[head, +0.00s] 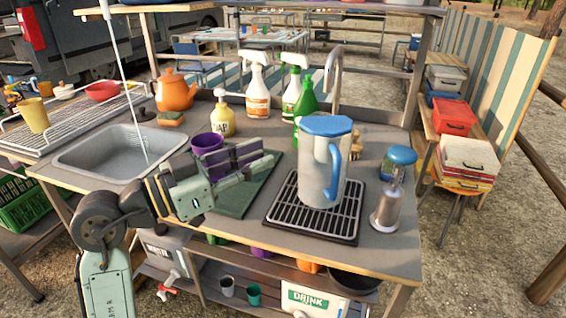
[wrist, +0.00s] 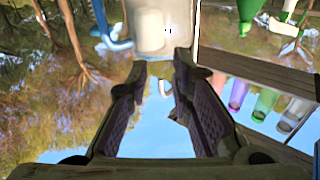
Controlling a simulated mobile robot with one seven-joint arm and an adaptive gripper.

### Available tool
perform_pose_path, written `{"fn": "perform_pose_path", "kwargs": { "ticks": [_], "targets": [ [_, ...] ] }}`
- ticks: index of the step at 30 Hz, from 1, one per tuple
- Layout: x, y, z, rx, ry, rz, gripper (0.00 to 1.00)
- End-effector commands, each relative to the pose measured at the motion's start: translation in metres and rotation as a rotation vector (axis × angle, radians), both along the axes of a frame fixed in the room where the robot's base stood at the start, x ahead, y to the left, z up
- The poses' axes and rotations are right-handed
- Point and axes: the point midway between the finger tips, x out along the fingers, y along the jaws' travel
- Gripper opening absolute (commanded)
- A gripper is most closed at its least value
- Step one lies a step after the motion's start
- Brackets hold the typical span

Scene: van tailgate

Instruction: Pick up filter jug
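The filter jug (head: 312,180) stands upright on a black slatted drip tray (head: 284,212), with a translucent body, a blue lid and a blue handle (head: 334,165) on its right side. My gripper (head: 264,160) is left of the jug, pointing toward it, open and empty, with a gap to the jug's body. In the wrist view, which looks upside down, the jug's pale body (wrist: 163,28) shows at the top beyond my open fingers (wrist: 160,78). Its blue handle (wrist: 105,28) is at the left there. Nothing is between the fingers.
A purple cup (head: 208,150) stands just behind my gripper on a green mat (head: 243,198). A lantern-like blue-topped item (head: 390,195) stands right of the jug. Spray bottles (head: 257,90), a green bottle (head: 306,105) and a tap (head: 334,75) are behind. A sink (head: 118,152) is left.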

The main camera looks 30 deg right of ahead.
Motion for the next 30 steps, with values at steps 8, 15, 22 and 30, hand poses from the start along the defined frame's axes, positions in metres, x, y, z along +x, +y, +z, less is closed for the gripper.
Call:
{"fn": "perform_pose_path", "kwargs": {
  "ticks": [8, 15, 22, 30],
  "targets": [
    [-0.055, -0.030, -0.028, 0.083, 0.047, -0.280, 0.21],
    [-0.064, -0.066, -0.027, 0.081, 0.047, -0.278, 0.21],
    [-0.069, -0.083, -0.028, 0.080, 0.047, -0.275, 0.21],
    [-0.080, -0.119, -0.031, 0.080, 0.047, -0.274, 0.21]
  ]
}}
